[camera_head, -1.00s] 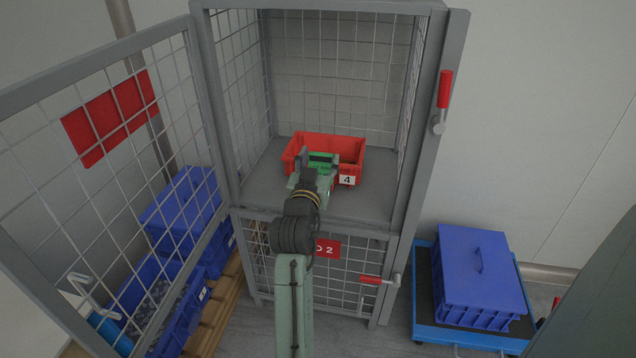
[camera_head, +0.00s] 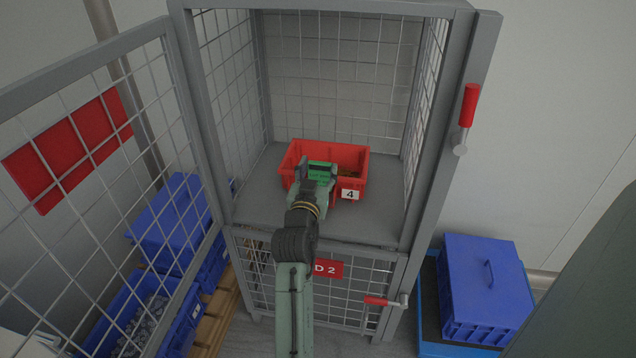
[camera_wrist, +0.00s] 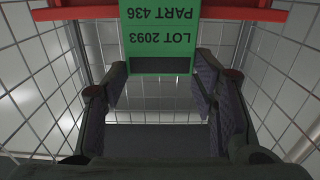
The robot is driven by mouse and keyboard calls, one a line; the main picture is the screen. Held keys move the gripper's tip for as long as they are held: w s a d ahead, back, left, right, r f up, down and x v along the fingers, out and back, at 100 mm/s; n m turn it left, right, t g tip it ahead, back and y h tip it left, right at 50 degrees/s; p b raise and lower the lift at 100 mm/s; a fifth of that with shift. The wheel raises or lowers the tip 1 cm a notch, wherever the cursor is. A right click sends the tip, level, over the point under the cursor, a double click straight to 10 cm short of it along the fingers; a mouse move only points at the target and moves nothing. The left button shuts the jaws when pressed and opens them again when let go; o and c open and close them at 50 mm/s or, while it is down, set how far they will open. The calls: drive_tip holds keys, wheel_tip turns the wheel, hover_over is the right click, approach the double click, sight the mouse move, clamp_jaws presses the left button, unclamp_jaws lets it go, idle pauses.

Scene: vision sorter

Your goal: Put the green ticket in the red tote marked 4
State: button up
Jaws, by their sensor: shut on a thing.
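The red tote (camera_head: 354,155) marked 4 stands on the shelf of the upper cage compartment, its number label facing me. My gripper (camera_head: 319,170) is shut on the green ticket (camera_head: 322,168) at the near left part of the tote, around its front rim; I cannot tell the exact height above it. In the wrist view the green ticket (camera_wrist: 158,38) shows the print LOT 2093, PART 436, upside down, between the fingers of my gripper (camera_wrist: 160,90). The red tote's rim (camera_wrist: 275,14) shows behind the ticket. Part of the tote's inside is hidden by the gripper.
The cage door (camera_head: 100,150) stands open at the left. The grey shelf (camera_head: 375,215) has bare room around the tote. Mesh walls and a right post (camera_head: 450,110) with a red handle bound the opening. Blue bins (camera_head: 165,220) stand left; a lidded blue crate (camera_head: 485,290) stands right.

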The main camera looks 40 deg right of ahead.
sight(320, 177)
drive_tip(key=shift+f, duration=1.9)
drive_tip(key=shift+f, duration=0.25)
drive_tip(key=o, duration=0.9)
drive_tip(key=shift+r, duration=0.1)
drive_tip(key=shift+o, duration=0.2)
drive_tip(key=shift+r, duration=0.25)
drive_tip(key=b+v, duration=0.2)
drive_tip(key=v, duration=1)
drive_tip(key=shift+f, duration=0.1)
